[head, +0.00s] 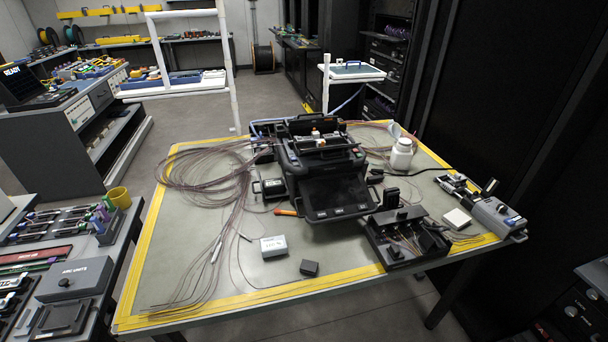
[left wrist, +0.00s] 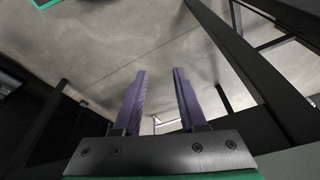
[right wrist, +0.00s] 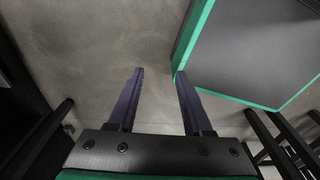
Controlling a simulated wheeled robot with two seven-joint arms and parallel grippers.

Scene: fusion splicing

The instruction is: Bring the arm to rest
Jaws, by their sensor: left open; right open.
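My left gripper (left wrist: 156,100) shows in the left wrist view with its two purple fingers apart and nothing between them. Grey floor lies beyond the fingertips. My right gripper (right wrist: 158,100) shows in the right wrist view, also with its fingers apart and empty over grey floor. Neither arm shows in the head view. The fusion splicer (head: 325,170) stands at the back middle of the worktable (head: 190,250), apart from both grippers. Thin fibers (head: 210,180) lie coiled to the left of the splicer.
A white bottle (head: 401,154), a black tray of parts (head: 405,238), a grey device (head: 497,216), a white box (head: 273,246) and a small black block (head: 309,268) sit on the table. Dark racks stand right.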

